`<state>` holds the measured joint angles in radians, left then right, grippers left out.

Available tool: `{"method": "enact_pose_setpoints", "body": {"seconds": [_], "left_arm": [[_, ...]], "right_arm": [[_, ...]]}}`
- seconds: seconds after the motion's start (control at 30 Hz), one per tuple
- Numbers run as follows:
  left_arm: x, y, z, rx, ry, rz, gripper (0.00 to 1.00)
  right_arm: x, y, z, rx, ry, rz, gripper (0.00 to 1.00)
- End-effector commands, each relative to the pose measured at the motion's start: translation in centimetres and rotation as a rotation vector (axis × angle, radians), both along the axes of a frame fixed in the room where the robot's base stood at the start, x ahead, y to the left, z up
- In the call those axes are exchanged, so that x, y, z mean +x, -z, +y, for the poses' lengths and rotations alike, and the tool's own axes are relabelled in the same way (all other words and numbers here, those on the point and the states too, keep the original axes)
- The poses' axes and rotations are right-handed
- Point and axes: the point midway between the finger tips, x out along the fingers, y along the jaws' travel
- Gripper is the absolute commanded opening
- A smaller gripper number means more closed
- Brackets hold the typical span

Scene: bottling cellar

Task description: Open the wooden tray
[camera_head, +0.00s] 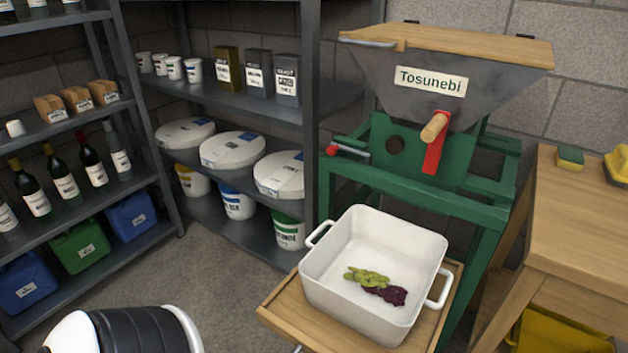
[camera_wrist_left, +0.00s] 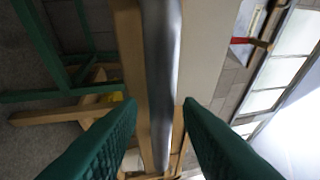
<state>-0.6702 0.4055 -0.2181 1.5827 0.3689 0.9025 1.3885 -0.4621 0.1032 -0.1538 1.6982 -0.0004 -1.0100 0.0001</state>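The wooden tray (camera_head: 280,312) sticks out at the front of the green press stand, low in the head view. A white two-handled tub (camera_head: 345,232) stands on it, with a few green and dark grapes (camera_head: 375,285) inside. A bit of a metal handle (camera_head: 297,349) shows at the tray's front edge, cut off by the picture's bottom. In the left wrist view, my left gripper (camera_wrist_left: 160,112) has its green fingers apart, with a metal bar (camera_wrist_left: 160,60) running between them beside a wooden edge (camera_wrist_left: 131,60). I see no clear contact. My right gripper is not in view.
The green press (camera_head: 420,165) with its hopper and red crank (camera_head: 434,142) stands behind the tub. A wooden table (camera_head: 580,235) is at the right. Shelves with bottles, canisters and buckets (camera_head: 290,232) line the left and back. The grey floor (camera_head: 225,290) left of the tray is clear.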

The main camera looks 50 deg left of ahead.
Motion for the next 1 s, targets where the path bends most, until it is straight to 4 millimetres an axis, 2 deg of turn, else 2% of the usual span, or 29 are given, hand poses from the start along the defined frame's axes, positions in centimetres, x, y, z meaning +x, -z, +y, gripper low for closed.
{"method": "enact_pose_setpoints", "body": {"seconds": [0.27, 0.37, 0.7, 0.83, 1.0], "left_arm": [[-0.5, 0.1, 0.1, 0.0, 0.001, 0.001, 0.32], [-1.8, 0.4, 0.3, 0.001, 0.002, 0.004, 0.32], [-8.7, 1.6, 1.4, 0.001, 0.001, 0.004, 0.32], [-10.5, 1.9, 1.7, 0.001, 0.001, 0.003, 0.32], [-11.6, 2.0, 1.9, 0.0, 0.0, 0.0, 0.32]], "right_arm": [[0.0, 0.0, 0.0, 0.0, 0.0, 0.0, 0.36], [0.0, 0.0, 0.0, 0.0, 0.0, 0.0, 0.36], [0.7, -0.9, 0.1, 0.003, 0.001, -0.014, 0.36], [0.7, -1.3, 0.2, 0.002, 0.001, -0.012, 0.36], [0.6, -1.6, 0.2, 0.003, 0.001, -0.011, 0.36]]}}
